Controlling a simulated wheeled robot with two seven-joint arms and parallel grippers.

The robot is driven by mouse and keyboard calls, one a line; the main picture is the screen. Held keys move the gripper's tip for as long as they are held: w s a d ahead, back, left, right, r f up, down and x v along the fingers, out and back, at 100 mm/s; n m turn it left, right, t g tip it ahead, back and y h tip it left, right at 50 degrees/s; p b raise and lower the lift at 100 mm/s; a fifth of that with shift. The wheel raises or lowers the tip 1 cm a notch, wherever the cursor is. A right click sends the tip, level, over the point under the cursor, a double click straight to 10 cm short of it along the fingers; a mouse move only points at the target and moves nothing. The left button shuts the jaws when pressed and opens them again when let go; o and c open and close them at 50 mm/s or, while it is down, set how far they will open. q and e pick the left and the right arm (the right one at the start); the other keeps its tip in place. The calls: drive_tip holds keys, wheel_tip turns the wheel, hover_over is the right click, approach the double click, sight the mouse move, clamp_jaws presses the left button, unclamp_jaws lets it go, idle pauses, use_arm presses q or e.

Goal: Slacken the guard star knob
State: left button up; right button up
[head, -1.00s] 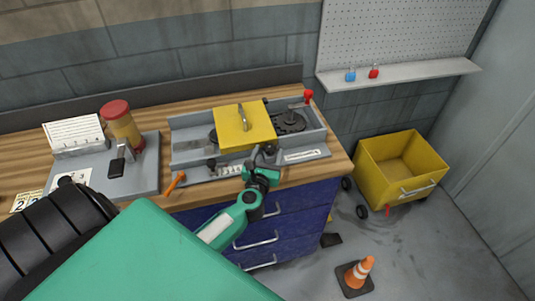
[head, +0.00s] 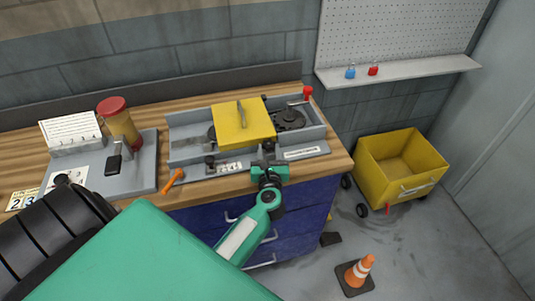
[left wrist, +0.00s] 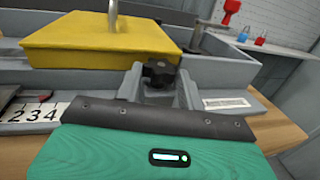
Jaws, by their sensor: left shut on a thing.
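The black guard star knob (left wrist: 160,72) sits at the front of the machine, just below the right front corner of the yellow guard (left wrist: 100,42). In the head view the knob (head: 268,146) is small, at the tip of my left gripper (head: 268,154). In the left wrist view the grey fingers of this gripper (left wrist: 158,78) stand on both sides of the knob and are shut on it. The yellow guard (head: 243,126) lies flat over the grey machine bed. My right gripper is not in view.
A red knob (head: 307,92) stands at the machine's back right. An orange-handled tool (head: 174,181) lies at the front left. A grey fixture with a red-lidded jar (head: 120,122) is further left. A yellow cart (head: 398,168) and a cone (head: 358,274) stand on the floor.

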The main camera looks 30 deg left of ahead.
use_arm(q)
drive_tip(key=shift+w+d+f+n+g+y+b, duration=0.1)
drive_tip(key=shift+w+d+n+g+y+b, duration=0.05)
drive_tip(key=shift+n+g+y+b, duration=0.5)
drive_tip(key=shift+n+g+y, duration=0.25)
drive_tip(key=shift+y, duration=0.2)
drive_tip(key=o, duration=1)
drive_tip(key=shift+c, duration=0.2)
drive_tip(key=b+v, duration=0.1)
drive_tip(key=v, duration=0.5)
drive_tip(key=shift+d, duration=0.15)
drive_tip(key=shift+s+d, duration=0.4)
drive_tip(key=shift+s, duration=0.2)
